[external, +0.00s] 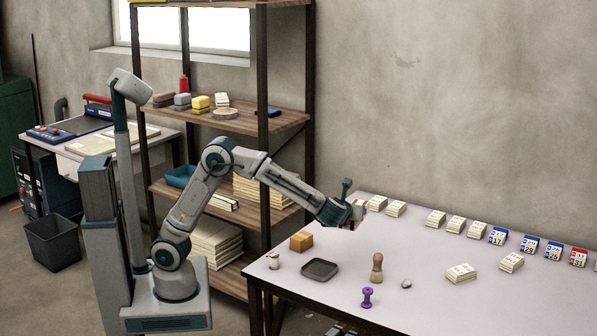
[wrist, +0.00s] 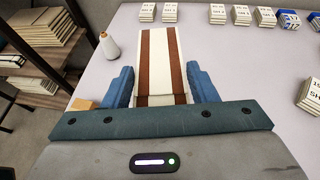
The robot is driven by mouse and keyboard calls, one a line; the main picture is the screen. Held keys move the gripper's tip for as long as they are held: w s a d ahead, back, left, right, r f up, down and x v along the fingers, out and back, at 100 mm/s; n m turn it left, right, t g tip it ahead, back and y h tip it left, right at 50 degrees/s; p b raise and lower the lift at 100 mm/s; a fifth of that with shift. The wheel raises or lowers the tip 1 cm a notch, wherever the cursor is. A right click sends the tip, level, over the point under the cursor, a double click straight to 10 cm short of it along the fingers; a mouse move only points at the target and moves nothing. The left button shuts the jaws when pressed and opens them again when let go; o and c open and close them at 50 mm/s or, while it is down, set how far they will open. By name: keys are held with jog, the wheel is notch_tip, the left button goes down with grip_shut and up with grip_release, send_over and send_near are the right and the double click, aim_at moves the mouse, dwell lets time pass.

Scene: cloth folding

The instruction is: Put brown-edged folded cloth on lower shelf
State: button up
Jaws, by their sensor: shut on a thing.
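In the external view my gripper (external: 350,213) is over the back left part of the table; the cloth is small and partly hidden there. The shelving unit (external: 264,150) stands left of the gripper, behind my arm. A lower shelf board (external: 233,279) carries stacks of paper; a middle board (external: 167,191) holds a teal tray and more stacks.
The table (external: 420,270) bears a dark tray (external: 320,269), an orange block (external: 301,241), a white thread cone (external: 274,260), a wooden-handled tool (external: 377,268) and a purple spool (external: 367,297). Several small card stacks line its back. Shelf posts and stacks bound the shelf space.

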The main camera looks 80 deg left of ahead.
jog(key=w+a+r+n+g+y, duration=0.2)
jog(key=a+n+g, duration=0.75)
jog(key=a, duration=1.85)
jog(key=s+a+f+n+g+h+b, duration=0.1)
jog(key=s+a+n+g, duration=0.3)
jog(key=a, duration=1)
jog(key=s+a+f+n+g+h, duration=0.2)
jog(key=s+a+n+g+h, duration=0.15)
jog(key=s+a, duration=0.5)
notch_tip(320, 180, down, 18)
jog(key=m, duration=0.1)
jog(key=shift+y, duration=0.45)
jog(key=s+a+f+b, duration=0.1)
jog(key=s+a, duration=0.3)
jog(key=s+a+f+b, duration=0.1)
jog(key=s+a, duration=0.3)
jog(key=s+a+f+b, duration=0.1)
jog(key=s+a, duration=0.3)
jog(key=a, duration=0.1)
jog(key=shift+a, duration=0.1)
jog(key=shift+f+b, duration=0.45)
jog(key=shift+f, duration=1.65)
